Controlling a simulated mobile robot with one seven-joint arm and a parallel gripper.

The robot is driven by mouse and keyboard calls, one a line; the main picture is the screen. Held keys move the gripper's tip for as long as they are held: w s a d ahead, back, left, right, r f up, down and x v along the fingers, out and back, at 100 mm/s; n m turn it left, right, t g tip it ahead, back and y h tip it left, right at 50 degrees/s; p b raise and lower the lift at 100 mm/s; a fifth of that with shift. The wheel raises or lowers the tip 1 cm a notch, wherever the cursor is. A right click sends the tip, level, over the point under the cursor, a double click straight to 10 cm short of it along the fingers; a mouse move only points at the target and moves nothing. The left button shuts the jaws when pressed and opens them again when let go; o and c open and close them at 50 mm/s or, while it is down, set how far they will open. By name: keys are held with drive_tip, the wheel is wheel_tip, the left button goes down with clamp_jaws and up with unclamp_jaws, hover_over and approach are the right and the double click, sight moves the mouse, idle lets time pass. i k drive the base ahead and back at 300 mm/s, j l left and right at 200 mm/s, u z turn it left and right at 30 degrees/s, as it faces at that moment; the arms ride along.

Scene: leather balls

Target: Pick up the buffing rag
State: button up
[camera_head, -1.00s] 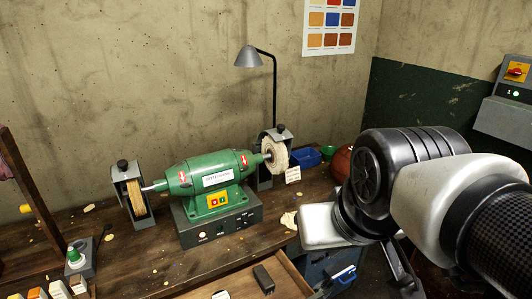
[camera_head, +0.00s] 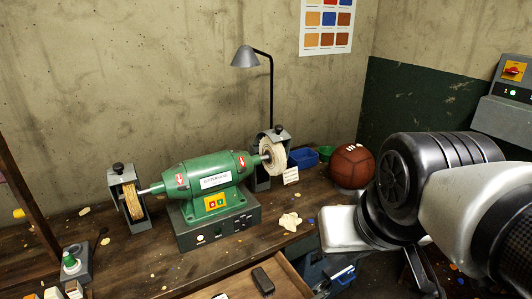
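A cream, crumpled cloth (camera_head: 290,221), which looks like the buffing rag, lies flat on the wooden bench, right of the green buffing machine. Nothing holds it. My arm comes in from the right. The pale block at its end (camera_head: 346,229), which looks like my gripper's body, is to the right of the cloth with a gap between them in the picture. Its fingers are hidden, so I cannot tell whether they are open or shut.
The green buffing machine (camera_head: 211,186) stands left of the cloth. A small white card (camera_head: 291,175), a blue bin (camera_head: 303,158) and a brown leather ball (camera_head: 352,166) are behind it. An open drawer (camera_head: 228,284) with a dark brush (camera_head: 263,280) is in front.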

sight(290, 221)
drive_tip(key=i+l+u, duration=0.45)
drive_tip(key=l, duration=0.3)
drive_tip(key=l+u, duration=0.25)
drive_tip(key=l, duration=0.15)
drive_tip(key=i+l+u, duration=0.2)
drive_tip(key=l, duration=0.25)
drive_tip(key=k, duration=0.1)
